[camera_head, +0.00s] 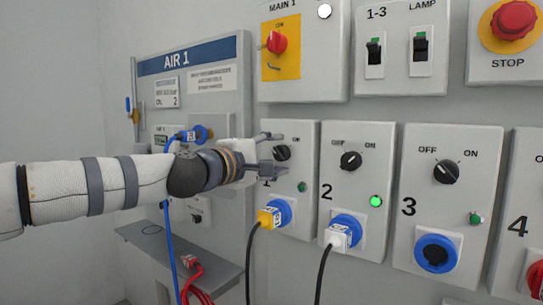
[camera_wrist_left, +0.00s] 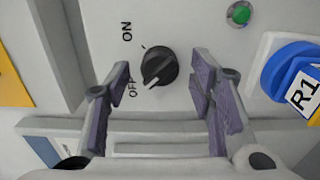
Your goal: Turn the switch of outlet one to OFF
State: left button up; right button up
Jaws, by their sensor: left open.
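The black rotary switch (camera_head: 282,153) of outlet one is on the leftmost numbered panel, partly behind my gripper. In the left wrist view the switch (camera_wrist_left: 159,67) shows fully, and its white mark points to the lower left, near the OFF label (camera_wrist_left: 133,88). The ON label (camera_wrist_left: 127,31) stands above it. My left gripper (camera_head: 277,155) is open at outlet one, fingers on either side of the switch, apparently not touching it. Outlet one's lamp (camera_head: 301,187) is dark green. A yellow plug (camera_head: 266,218) sits in its blue socket. My right gripper is not in view.
Outlet two (camera_head: 351,161) has a bright green lamp (camera_head: 376,201) and a white plug (camera_head: 336,237). Outlet three (camera_head: 445,172) stands to its right. The main switch box (camera_head: 335,60) is above. A blue hose (camera_head: 169,250) hangs below my arm, over a grey shelf (camera_head: 150,240).

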pick_arm(q)
jog(key=v, duration=1.2)
